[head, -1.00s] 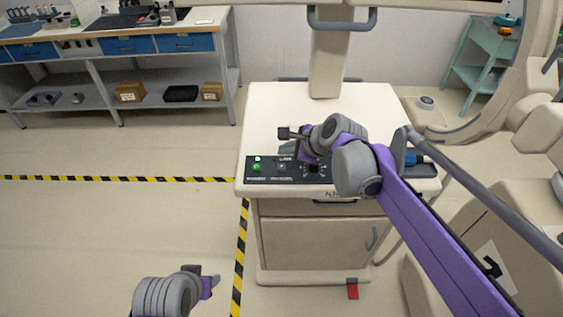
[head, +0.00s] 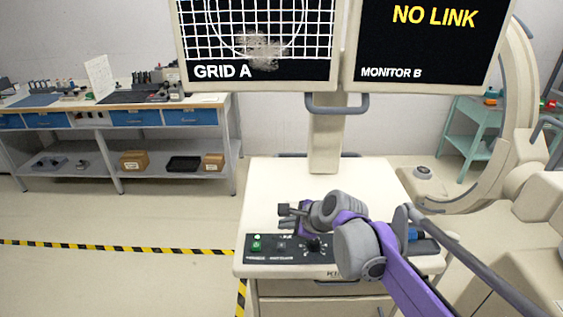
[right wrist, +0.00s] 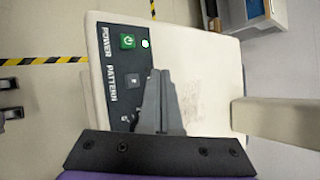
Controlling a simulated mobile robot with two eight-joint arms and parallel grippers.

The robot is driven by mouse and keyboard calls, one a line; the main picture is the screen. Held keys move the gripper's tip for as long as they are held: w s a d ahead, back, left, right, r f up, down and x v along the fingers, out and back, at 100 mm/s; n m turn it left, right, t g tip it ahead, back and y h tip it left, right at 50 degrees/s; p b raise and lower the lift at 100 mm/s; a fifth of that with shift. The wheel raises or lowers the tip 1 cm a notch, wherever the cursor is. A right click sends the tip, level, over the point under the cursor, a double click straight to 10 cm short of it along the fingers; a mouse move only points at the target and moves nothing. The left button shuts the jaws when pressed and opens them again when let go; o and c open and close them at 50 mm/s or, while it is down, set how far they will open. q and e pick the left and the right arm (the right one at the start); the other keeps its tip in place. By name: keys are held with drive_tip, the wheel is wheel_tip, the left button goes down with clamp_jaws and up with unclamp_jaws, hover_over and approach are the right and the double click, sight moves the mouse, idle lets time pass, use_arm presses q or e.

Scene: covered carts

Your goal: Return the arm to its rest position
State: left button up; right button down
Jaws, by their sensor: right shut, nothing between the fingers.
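My right arm reaches in from the right in the head view. Its gripper (head: 286,211) is above the front left part of the cart's white top (head: 270,185), close to the control panel (head: 275,258). In the right wrist view the fingers (right wrist: 161,78) are together with nothing between them, over the panel's edge. The panel has a green power button (right wrist: 128,41) with a lit lamp beside it, and a dark knob (head: 313,245). Whether the fingers touch the cart cannot be told. My left gripper is out of the head view.
Two monitors stand above the cart: a left one (head: 262,40) reading GRID A with a white grid, and a right one (head: 425,40) reading NO LINK. A workbench (head: 120,118) is at the back left. A C-shaped machine (head: 500,165) stands close on the right. The left floor is clear.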

drive_tip(key=s+d+f+n+h, duration=0.2)
drive_tip(key=s+d+f+n, duration=0.2)
drive_tip(key=s, duration=0.5)
drive_tip(key=s+d+f+n+g+h, duration=0.1)
drive_tip(key=s+d+f+n, duration=0.4)
drive_tip(key=s, duration=0.5)
drive_tip(key=s+d+f+n+h, duration=0.3)
drive_tip(key=s+d+f+n, duration=0.1)
drive_tip(key=s+d+n, duration=0.3)
drive_tip(key=s+n, duration=0.2)
drive_tip(key=shift+s+d+f+n, duration=0.2)
drive_tip(key=shift+d+f+n, duration=0.1)
drive_tip(key=shift+d, duration=0.05)
idle(0.4)
